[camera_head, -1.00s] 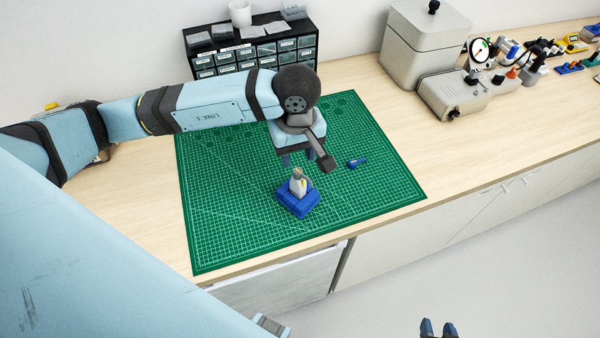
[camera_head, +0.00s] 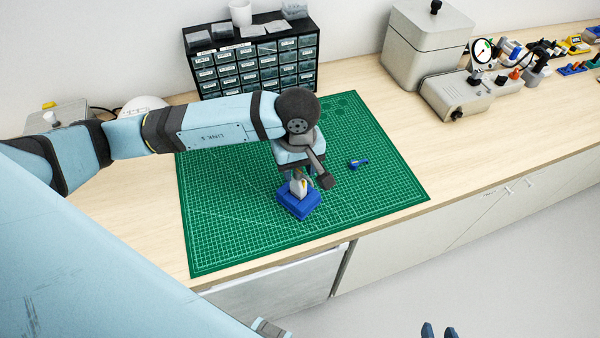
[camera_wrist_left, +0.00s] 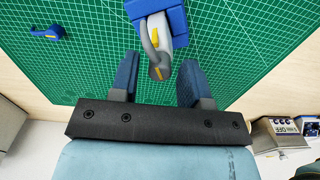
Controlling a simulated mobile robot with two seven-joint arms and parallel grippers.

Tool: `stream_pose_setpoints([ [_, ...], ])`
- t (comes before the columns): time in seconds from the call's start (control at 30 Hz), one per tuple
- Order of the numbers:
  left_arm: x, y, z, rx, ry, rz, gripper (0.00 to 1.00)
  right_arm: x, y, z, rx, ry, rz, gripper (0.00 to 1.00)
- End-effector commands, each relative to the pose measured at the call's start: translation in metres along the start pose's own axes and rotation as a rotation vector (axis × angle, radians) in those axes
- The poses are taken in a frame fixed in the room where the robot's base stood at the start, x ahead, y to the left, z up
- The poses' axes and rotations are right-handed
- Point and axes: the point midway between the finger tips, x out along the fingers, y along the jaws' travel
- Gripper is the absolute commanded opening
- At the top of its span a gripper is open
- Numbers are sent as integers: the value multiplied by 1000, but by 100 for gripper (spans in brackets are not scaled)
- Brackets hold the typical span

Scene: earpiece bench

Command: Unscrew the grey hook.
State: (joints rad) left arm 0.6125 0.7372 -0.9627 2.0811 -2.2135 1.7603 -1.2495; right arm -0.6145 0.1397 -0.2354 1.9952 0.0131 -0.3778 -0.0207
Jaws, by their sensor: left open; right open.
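A blue block stand (camera_head: 298,206) sits on the green cutting mat and holds a white earpiece (camera_head: 297,187) upright. In the left wrist view the grey hook (camera_wrist_left: 147,48) curves along the earpiece, next to a yellow mark, with its end between my fingers. My left gripper (camera_wrist_left: 157,70) is open, its two blue fingers on either side of the hook's end, apart from it. In the head view my left gripper (camera_head: 301,176) is just above the stand and partly hides the earpiece. My right gripper (camera_head: 437,330) is open at the bottom edge, away from the bench.
A small blue tool (camera_head: 358,164) lies on the mat (camera_head: 230,225) to the right of the stand and also shows in the left wrist view (camera_wrist_left: 47,32). A drawer cabinet (camera_head: 255,65) stands behind the mat. A grey lidded box (camera_head: 425,45) and several devices stand at the right.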

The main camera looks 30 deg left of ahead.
Motion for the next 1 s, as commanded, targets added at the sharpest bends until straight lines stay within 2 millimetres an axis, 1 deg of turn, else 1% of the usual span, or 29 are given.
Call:
stream_pose_setpoints([
  [0.1,0,0,0,0,0,0,43,0,0,0,0,1,1,43],
  [0.13,0,0,0,0,0,0,38,0,0,0,0,1,1,43],
  [0.17,0,0,0,0,0,0,31,0,0,0,0,1,1,43],
  [0.2,0,0,0,0,0,0,22,0,1,0,0,1,1,43],
  [0.27,0,0,0,0,0,0,8,0,1,0,0,1,1,43],
  [0.3,0,0,0,0,0,0,5,0,1,0,0,1,1,43],
  [0.5,0,0,0,-20,0,0,5,1,1,1,0,0,1,43],
  [0.57,1,0,0,-73,0,0,5,2,1,2,0,0,1,43],
  [0.7,0,0,0,-268,0,0,5,4,1,6,0,-1,1,43],
  [0.8,0,0,0,-383,0,0,5,5,1,8,0,-3,1,43],
  [0.9,-1,0,0,-443,0,0,5,5,1,8,0,-4,1,43],
  [1.0,-1,0,0,-454,0,0,5,5,1,8,0,-4,1,43],
])
